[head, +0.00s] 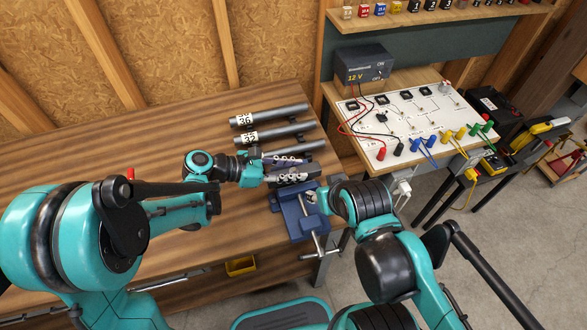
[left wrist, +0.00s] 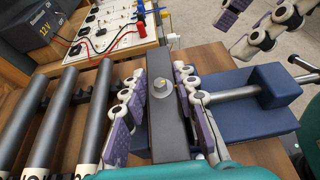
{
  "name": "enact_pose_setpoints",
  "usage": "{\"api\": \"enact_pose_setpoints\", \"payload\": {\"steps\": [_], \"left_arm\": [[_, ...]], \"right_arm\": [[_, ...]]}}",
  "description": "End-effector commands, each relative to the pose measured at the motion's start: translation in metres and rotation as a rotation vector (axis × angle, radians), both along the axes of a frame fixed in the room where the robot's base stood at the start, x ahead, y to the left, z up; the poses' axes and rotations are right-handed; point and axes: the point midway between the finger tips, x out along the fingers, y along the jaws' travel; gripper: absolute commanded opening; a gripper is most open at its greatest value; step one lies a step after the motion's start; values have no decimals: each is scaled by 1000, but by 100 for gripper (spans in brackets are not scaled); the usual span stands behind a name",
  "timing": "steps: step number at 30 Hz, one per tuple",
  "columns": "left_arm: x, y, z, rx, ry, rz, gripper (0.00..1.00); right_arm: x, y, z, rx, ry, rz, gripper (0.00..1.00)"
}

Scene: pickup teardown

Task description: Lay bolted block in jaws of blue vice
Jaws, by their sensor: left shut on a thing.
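The bolted block is a dark grey bar (left wrist: 168,125) with a hex bolt (left wrist: 162,88) and washer on its top face, seen in the left wrist view. My left gripper (head: 288,169) is shut on it, with one finger along each long side. The blue vice (head: 291,219) is on the table's right edge, and its body also shows in the left wrist view (left wrist: 240,122). The block is at the vice's far side; whether it touches the vice is hidden. My right gripper (left wrist: 240,30) is open and empty, off to the vice's right.
Several grey cylinders (head: 271,114) with number tags lie behind the left gripper. A white circuit board (head: 400,125) with leads and a 12 V supply (head: 362,66) stand on the bench at right. A yellow bin (head: 240,265) hangs below the front edge.

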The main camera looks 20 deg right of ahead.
Motion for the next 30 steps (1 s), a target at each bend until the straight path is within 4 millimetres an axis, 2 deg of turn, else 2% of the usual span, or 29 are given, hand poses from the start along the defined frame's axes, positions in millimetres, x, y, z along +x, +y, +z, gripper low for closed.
{"api": "enact_pose_setpoints", "payload": {"steps": [14, 15, 16, 17, 26, 30], "left_arm": [[0, 0, -9, -2, 1, 0, 0], [0, 0, -10, 0, 0, 0, 39], [0, 0, -10, 0, 0, 0, 47], [0, 0, -10, 0, 0, 0, 49], [0, 0, -9, 0, 0, 0, 49], [0, 0, 2, 0, 0, 0, 49]], "right_arm": [[0, 0, -10, 0, 0, 0, 40], [0, 0, -10, 0, 0, 0, 40], [0, 0, -10, 0, 0, 0, 40], [0, 0, -10, 0, 0, 0, 40], [0, 0, -9, 0, 0, 0, 40], [0, 0, 2, 0, 0, 0, 40]]}}
